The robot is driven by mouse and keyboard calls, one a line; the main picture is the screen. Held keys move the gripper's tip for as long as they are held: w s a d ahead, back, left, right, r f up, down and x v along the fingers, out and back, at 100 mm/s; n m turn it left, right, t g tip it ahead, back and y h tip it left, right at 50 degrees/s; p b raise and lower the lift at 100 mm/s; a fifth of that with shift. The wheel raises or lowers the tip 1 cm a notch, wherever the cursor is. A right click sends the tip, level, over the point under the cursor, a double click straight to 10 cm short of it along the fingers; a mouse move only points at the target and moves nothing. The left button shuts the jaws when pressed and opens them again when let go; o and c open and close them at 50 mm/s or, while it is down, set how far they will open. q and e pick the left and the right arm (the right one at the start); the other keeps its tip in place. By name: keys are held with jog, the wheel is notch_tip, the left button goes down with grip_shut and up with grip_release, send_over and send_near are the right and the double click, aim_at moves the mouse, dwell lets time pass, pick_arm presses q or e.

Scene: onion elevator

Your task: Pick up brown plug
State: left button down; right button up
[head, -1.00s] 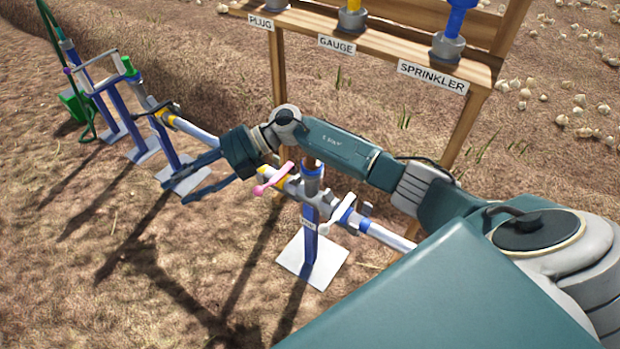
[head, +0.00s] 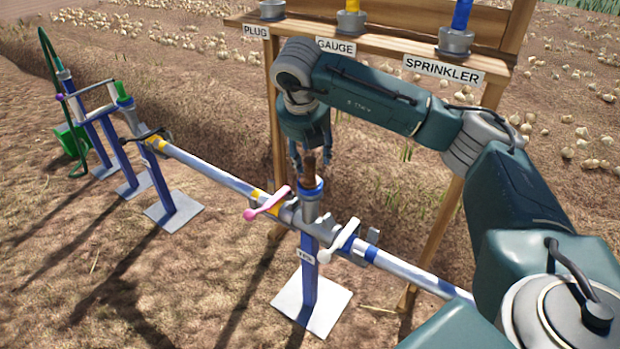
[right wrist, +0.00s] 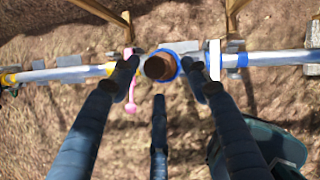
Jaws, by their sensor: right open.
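The brown plug (head: 309,167) stands upright in the top of the blue and grey pipe fitting (head: 310,207) on the post labelled TEE. In the right wrist view the plug's round brown top (right wrist: 160,67) shows between the finger tips. My right gripper (head: 312,160) points down over the plug, its fingers open around or just above it. In the right wrist view my right gripper (right wrist: 160,88) is open, with nothing held. Whether any finger touches the plug cannot be told. My left gripper is not in view.
Pink (head: 267,204) and white (head: 341,237) valve handles flank the fitting on the pipe. A wooden rack (head: 400,62) labelled PLUG, GAUGE and SPRINKLER stands close behind. More pipe stands and a green hose (head: 52,60) are at left. Open soil lies in front.

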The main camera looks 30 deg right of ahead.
aim_at(309, 160)
jog(key=x, duration=0.5)
jog(key=shift+w+b, duration=0.25)
jog(key=shift+b, duration=0.1)
jog(key=c, duration=1.2)
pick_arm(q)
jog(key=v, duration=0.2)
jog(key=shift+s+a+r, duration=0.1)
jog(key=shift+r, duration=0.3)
pick_arm(e)
jog(key=shift+o, duration=0.2)
jog(key=shift+r, duration=0.1)
